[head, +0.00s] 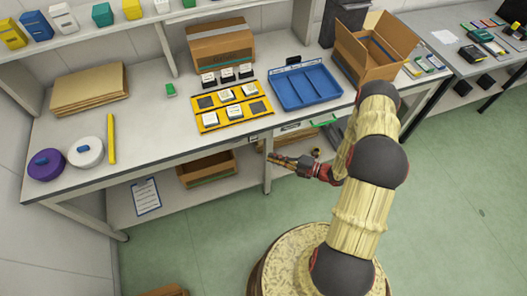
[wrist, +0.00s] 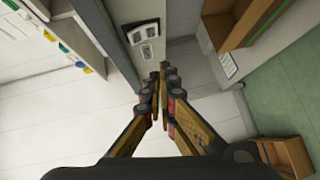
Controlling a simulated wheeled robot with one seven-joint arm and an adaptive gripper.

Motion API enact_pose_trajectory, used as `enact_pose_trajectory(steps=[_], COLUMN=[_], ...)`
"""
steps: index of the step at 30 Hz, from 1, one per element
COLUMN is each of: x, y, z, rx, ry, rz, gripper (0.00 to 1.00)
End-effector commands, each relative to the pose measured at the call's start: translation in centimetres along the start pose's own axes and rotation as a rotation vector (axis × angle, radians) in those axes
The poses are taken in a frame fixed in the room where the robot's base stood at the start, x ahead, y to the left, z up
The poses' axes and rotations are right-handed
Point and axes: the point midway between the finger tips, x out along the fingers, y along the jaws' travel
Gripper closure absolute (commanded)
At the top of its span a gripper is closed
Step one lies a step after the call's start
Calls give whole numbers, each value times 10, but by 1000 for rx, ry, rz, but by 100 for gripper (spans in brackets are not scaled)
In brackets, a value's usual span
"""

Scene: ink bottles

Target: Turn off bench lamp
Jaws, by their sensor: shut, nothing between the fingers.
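My gripper (head: 272,158) is in front of the workbench, just below its front edge, with its fingers pointing left. In the wrist view its fingers (wrist: 162,72) are shut together with nothing between them. A small pale plate with dark-edged elements (wrist: 147,40) is on the bench front in the wrist view, just beyond the fingertips; it looks like a switch plate, and its on or off state is too small to tell. In the head view a small fitting (head: 254,137) shows on the bench's front edge, above the fingertips. I cannot make out the bench lamp itself in either view.
A lower shelf holds a cardboard box (head: 207,167) and a clipboard (head: 146,196). Green floor (head: 200,245) is free in front.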

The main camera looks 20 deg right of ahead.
Motion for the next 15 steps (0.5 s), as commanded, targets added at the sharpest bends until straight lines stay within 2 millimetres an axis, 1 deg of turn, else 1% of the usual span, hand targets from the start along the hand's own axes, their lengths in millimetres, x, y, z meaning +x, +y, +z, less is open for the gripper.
enact_pose_trajectory(steps=[1,6,10,15], x=[-9,-26,-32,-34], y=[-1,-4,-4,-5], z=[1,1,0,0], rx=[1,0,-1,-1], ry=[-3,-2,0,1], rz=[1,1,1,0], gripper=[100,100,100,100])
